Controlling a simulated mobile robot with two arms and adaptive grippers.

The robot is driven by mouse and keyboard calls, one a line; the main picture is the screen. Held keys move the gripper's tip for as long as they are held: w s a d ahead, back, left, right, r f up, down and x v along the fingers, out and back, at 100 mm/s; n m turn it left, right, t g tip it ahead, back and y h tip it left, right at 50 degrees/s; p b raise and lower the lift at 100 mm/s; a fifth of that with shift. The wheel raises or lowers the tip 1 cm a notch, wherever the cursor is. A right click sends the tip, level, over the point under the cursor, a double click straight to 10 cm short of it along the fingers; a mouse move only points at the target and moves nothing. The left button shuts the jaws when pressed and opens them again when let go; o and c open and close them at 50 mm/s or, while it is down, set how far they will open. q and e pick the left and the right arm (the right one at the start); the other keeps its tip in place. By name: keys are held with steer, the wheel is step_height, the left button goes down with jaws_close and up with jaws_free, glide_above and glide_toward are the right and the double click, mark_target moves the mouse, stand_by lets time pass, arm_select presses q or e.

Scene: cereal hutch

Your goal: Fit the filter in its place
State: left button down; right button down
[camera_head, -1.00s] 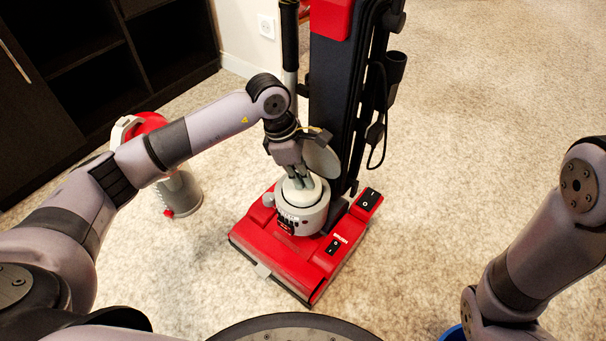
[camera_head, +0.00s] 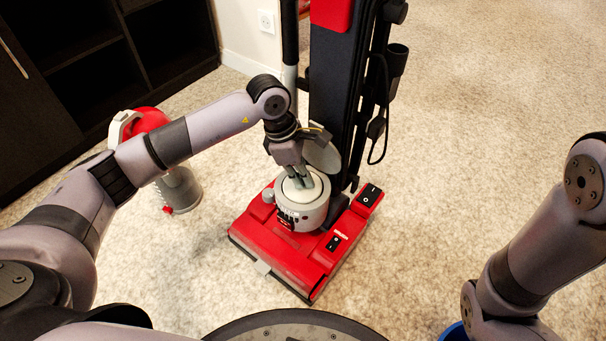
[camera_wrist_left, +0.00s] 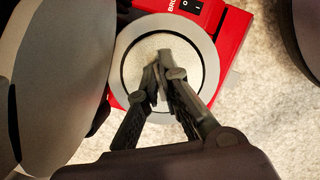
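The filter is a pale round disc (camera_head: 291,191) sitting down inside the round grey housing (camera_head: 308,215) on the red vacuum base (camera_head: 270,240). In the left wrist view the filter (camera_wrist_left: 148,48) lies within the grey ring (camera_wrist_left: 207,60), with a thin dark gap around it. My left gripper (camera_head: 303,184) points down onto the filter from above. Its fingertips (camera_wrist_left: 163,80) are close together at the filter's middle and appear shut on a small raised grip there, mostly hidden by the fingers. My right arm shows at the right edge, but its gripper is out of view.
The vacuum's dark upright body (camera_head: 335,90) stands right behind the housing. A grey canister with a red top (camera_head: 178,187) stands on the carpet to the left. A dark shelf (camera_head: 110,60) is at the back left. Part of a blue object (camera_head: 455,332) shows at the bottom right. Carpet on the right is clear.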

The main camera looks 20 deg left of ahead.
arm_select(q)
steer(key=c, duration=1.7)
jaws_free()
